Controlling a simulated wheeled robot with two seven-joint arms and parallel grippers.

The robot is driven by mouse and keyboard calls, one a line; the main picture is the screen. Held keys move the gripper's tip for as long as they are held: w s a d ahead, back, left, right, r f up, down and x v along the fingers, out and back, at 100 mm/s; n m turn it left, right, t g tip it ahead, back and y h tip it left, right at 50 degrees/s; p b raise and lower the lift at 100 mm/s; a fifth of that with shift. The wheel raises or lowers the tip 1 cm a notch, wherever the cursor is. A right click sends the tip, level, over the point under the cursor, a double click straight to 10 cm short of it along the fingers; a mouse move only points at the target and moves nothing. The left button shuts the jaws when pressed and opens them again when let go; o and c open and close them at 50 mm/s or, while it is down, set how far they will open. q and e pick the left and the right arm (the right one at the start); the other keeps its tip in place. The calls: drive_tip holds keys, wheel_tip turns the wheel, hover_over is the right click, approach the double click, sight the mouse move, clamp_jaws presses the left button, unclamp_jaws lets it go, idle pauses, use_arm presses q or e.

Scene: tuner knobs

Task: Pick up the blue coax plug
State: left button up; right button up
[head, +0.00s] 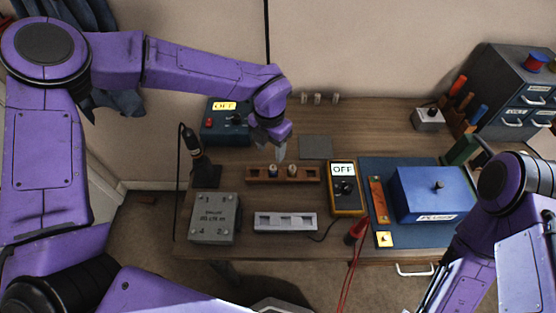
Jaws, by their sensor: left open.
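My left gripper (281,152) is open, with its fingers pointing down just above a brown wooden rack (258,180) in the middle of the table. Two small plugs stand upright in the rack, a left one (272,170) and a right one (292,170). They are too small for me to tell which is blue. The fingertips are close to both plugs, and I see nothing held between them. My right arm comes in at the lower right; its gripper is not visible.
A light grey slotted block (286,222), a numbered grey box (214,218) and a yellow meter (345,206) stand near the front. A blue box (434,194) sits on a dark mat to the right. A dark blue device (222,127) is behind left; a flat grey pad (315,147) lies behind right.

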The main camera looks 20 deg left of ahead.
sight(273, 166)
use_arm(q)
drive_tip(key=shift+s+f+p, duration=0.55)
drive_tip(key=shift+s+f, duration=0.6)
drive_tip(key=shift+s, duration=0.05)
drive_tip(key=f, duration=0.1)
drive_tip(key=w+f+p, duration=0.1)
drive_tip(key=f, duration=0.1)
drive_tip(key=w+f, duration=0.1)
drive_tip(key=f, duration=0.1)
drive_tip(key=shift+d+f, duration=0.2)
drive_tip(key=shift+d, duration=0.15)
drive_tip(key=shift+s+r, duration=0.25)
drive_tip(key=shift+s, duration=0.05)
drive_tip(key=shift+c, duration=0.7)
drive_tip(key=c, duration=0.5)
clamp_jaws()
use_arm(e)
drive_tip(key=r, duration=0.1)
drive_tip(key=s+r, duration=0.1)
drive_tip(key=shift+s+r, duration=0.25)
drive_tip(key=shift+r, duration=0.15)
